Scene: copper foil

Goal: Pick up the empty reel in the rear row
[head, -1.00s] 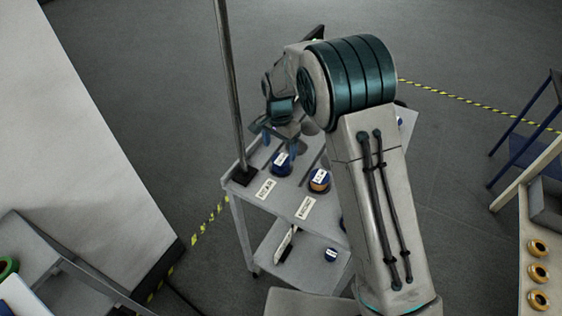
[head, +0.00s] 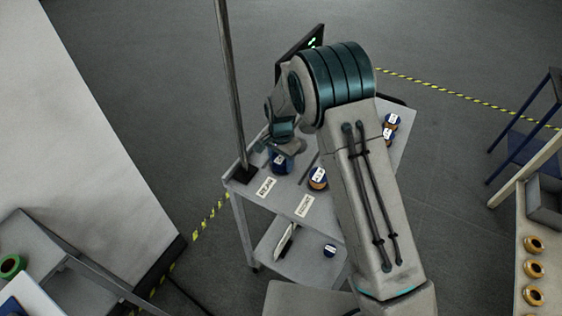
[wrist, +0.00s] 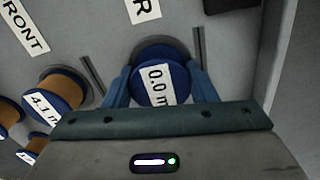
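The empty reel (wrist: 158,84), blue with a white "0.0 m" label, is between the two fingers of my gripper (wrist: 161,88) in the wrist view. The fingers flank it closely; I cannot tell whether they press on it. In the head view the blue reel (head: 281,163) is on the top of the grey cart (head: 243,186), at the left end of its row, with my gripper (head: 281,147) right over it. A dark round patch shows behind the reel in the wrist view.
A copper-wound reel labelled "4.1 m" (wrist: 60,90) stands beside it, with more reels further left in the wrist view. Row cards (head: 266,187) lie at the cart's near edge. A post (head: 232,95) rises close to my gripper. Thin dividers (wrist: 199,47) flank the reel.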

